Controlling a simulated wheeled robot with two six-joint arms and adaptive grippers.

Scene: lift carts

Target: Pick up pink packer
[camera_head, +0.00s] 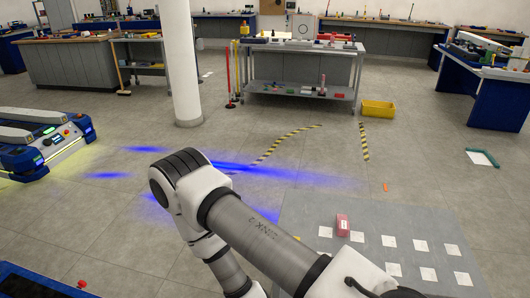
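A small pink-red block (343,224), which looks like the pink packer, stands upright on a grey surface (300,205) marked with white squares, at the lower right of the middle. It stands beside or on one of the squares; I cannot tell which. One of my arms crosses the lower middle, just left of the block, and covers part of the grey surface. Its far end runs out of the bottom edge. Neither of my grippers shows, so I cannot see what they hold.
A white pillar (181,60) rises behind my arm. A steel workbench (300,70) and a yellow bin (378,109) stand further back. A blue bench (495,95) is at the right. Floor between is mostly clear.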

